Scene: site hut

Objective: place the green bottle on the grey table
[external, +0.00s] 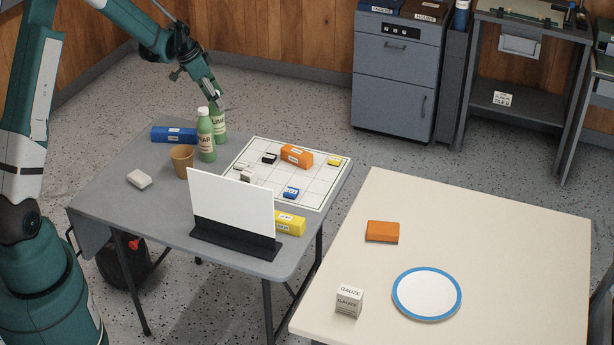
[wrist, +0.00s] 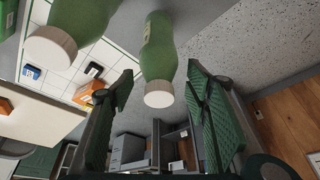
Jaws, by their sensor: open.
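Two green bottles with white caps stand upright on the grey table (external: 160,218), near its far edge. The front bottle (external: 206,143) partly hides the back bottle (external: 221,126). My gripper (external: 215,98) is at the top of the back bottle, with its fingers pointing down. In the wrist view my gripper (wrist: 160,78) is open, and one green bottle (wrist: 158,48) shows in the gap between its fingers. The other green bottle (wrist: 82,22) is outside the fingers, to the left. I cannot tell whether a finger touches the bottle.
A blue box (external: 174,134), brown cup (external: 182,161), white block (external: 139,179) and gridded sheet (external: 262,176) with several small blocks are on the grey table. A white panel (external: 232,203) stands at its front. A cream table (external: 480,235) is to the right. The grey table's front left is clear.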

